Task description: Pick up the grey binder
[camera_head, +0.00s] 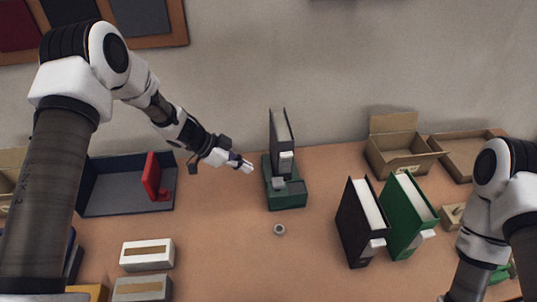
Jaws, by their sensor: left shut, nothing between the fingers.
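A dark grey binder (281,129) with pale page edges stands upright at the back middle, at a green block-like base (287,200). Another very dark binder (354,225), near black, stands further right and nearer. I cannot tell for certain from colour alone which of the two is the grey one. My left gripper (247,166) is shut and empty, in the air just left of the binder at the green base, apart from it. My right arm comes in at the right, and its gripper is out of view.
A green binder (408,217) stands right of the near-black one. Open cardboard boxes (396,147) are at the back right. A dark tray (120,205) holds a red object (152,177) at left. White boxes (147,254) lie in front. A small ring (279,229) lies mid-table.

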